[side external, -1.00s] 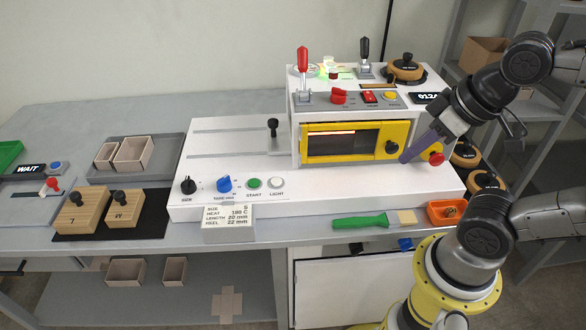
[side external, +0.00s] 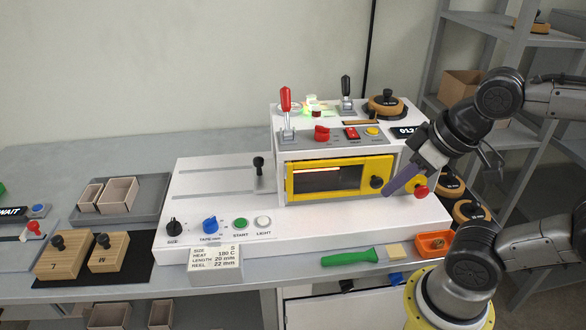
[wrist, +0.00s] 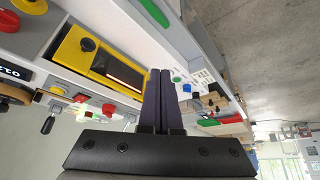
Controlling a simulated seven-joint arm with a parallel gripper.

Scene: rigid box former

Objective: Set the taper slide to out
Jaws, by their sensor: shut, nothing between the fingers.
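No label for a taper slide is readable. A black knob on a post (side external: 258,165) stands at the right end of a slot in the white bed (side external: 190,215), beside the box former's housing; I cannot tell whether it is the taper slide. My gripper (side external: 388,195) has purple fingers, closed together and empty. In the side view its tips are in front of the housing, close to the black door knob (side external: 376,182) and left of the red button (side external: 421,191). The shut fingers also show in the wrist view (wrist: 160,72), with the yellow-framed window (wrist: 115,68) left of them.
On top of the housing are a red lever (side external: 286,103), a black lever (side external: 347,88) and a round wooden block (side external: 387,105). A green-handled tool (side external: 350,256) and an orange bin (side external: 433,243) lie in front. Wooden blocks (side external: 62,256) stand left. The bed's middle is clear.

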